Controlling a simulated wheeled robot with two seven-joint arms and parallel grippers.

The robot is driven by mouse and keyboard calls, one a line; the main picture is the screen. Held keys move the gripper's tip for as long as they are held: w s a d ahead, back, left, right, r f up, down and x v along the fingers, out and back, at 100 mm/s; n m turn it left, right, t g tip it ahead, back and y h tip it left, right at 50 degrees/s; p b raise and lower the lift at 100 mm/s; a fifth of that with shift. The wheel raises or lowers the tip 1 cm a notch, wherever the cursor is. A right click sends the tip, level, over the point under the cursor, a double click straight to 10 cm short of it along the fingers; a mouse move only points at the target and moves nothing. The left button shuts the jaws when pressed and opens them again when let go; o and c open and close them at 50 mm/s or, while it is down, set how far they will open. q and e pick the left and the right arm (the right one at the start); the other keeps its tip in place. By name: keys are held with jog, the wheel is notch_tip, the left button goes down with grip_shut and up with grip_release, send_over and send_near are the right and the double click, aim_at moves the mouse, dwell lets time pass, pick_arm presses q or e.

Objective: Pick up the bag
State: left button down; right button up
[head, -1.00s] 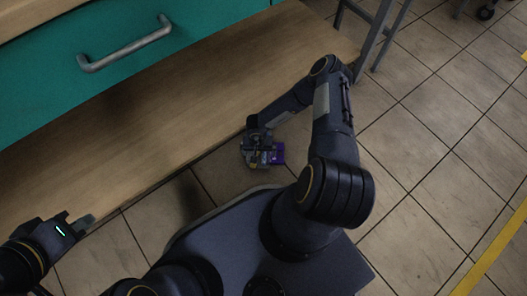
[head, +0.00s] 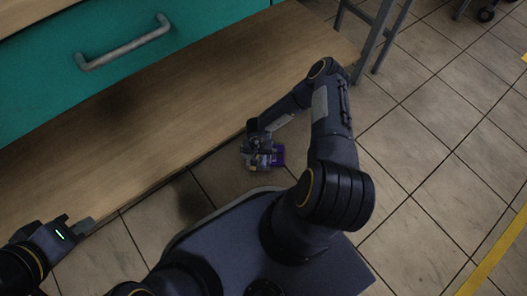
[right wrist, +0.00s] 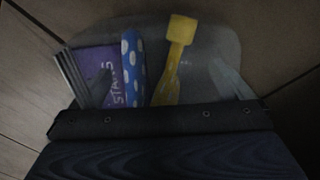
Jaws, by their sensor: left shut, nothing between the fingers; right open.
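A clear, greyish bag (right wrist: 215,35) lies on the floor tiles. In the right wrist view it holds a purple packet (right wrist: 97,65) with white lettering, a blue item with white dots (right wrist: 131,65) and a yellow item (right wrist: 175,60). In the head view the bag (head: 278,157) shows as a small purple patch, mostly hidden under my right gripper (head: 260,152). The right gripper (right wrist: 142,70) is open, its fingers on either side of the bag's contents. Whether the fingers touch the bag is unclear. My left gripper (head: 84,226) is shut and empty at the lower left.
A wooden board (head: 200,100) lies beside the bag, under a teal drawer front (head: 120,60) with a grey handle (head: 125,45). A metal stool or table leg (head: 375,35) stands at the top. Tiled floor (head: 440,130) is clear to the right.

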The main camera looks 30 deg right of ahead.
jog(key=c, duration=0.9)
